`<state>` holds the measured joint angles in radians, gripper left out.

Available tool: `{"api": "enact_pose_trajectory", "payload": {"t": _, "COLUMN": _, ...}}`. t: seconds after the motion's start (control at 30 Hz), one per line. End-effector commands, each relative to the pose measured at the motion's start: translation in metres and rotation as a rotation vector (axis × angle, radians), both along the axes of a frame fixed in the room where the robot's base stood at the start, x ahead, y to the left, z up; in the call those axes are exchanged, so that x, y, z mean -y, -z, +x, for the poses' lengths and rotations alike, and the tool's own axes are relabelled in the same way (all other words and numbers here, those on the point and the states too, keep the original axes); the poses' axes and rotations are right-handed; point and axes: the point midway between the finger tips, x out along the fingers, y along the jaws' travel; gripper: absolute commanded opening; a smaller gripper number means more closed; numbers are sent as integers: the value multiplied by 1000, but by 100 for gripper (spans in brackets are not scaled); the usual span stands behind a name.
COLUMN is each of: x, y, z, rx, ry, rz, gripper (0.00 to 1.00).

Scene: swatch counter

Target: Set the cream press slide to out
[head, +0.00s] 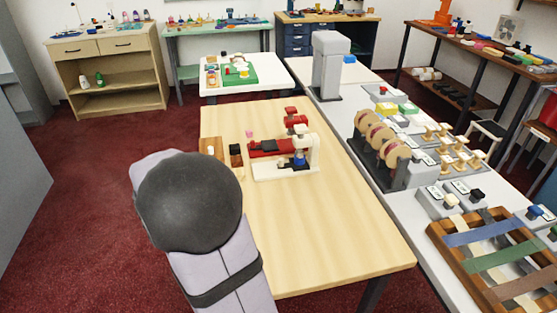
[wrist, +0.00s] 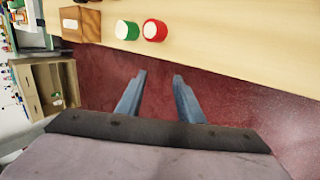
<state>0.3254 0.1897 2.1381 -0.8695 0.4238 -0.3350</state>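The cream press (head: 285,171) stands on the wooden table, with a cream base and an upright at its right end. A red part with a black top (head: 272,147) lies along it to the left, and a blue part (head: 300,160) sits near the upright. I cannot tell which part is the slide or how it is set. My gripper (wrist: 159,75) shows in the wrist view, open and empty, with its fingers over the red floor just off the table edge. In the head view my arm hides it.
A red device (head: 293,121) stands behind the press. A wooden block (wrist: 80,24) with a pale label, a green-topped piece (wrist: 127,30) and a red-topped piece (wrist: 155,30) sit by the table edge. The table's near part (head: 320,230) is clear.

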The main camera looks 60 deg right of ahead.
Motion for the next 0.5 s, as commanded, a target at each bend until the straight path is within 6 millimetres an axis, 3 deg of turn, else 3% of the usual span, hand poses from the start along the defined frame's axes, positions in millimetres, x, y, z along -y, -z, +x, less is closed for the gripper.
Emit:
{"api": "enact_pose_trajectory", "payload": {"t": 0.03, "x": 23, "y": -8, "z": 13, "rx": -7, "ry": -59, "rz": -61, "gripper": 34}}
{"api": "enact_pose_trajectory", "payload": {"t": 0.1, "x": 51, "y": -15, "z": 26, "rx": -30, "ry": -148, "rz": -150, "gripper": 34}}
{"api": "enact_pose_trajectory", "payload": {"t": 0.17, "x": 76, "y": -14, "z": 29, "rx": -82, "ry": -209, "rz": -228, "gripper": 34}}
{"api": "enact_pose_trajectory", "payload": {"t": 0.33, "x": 161, "y": 5, "z": -8, "rx": -399, "ry": -289, "rz": -458, "gripper": 34}}
{"api": "enact_pose_trajectory", "payload": {"t": 0.5, "x": 232, "y": 5, "z": -48, "rx": -711, "ry": -335, "rz": -653, "gripper": 34}}
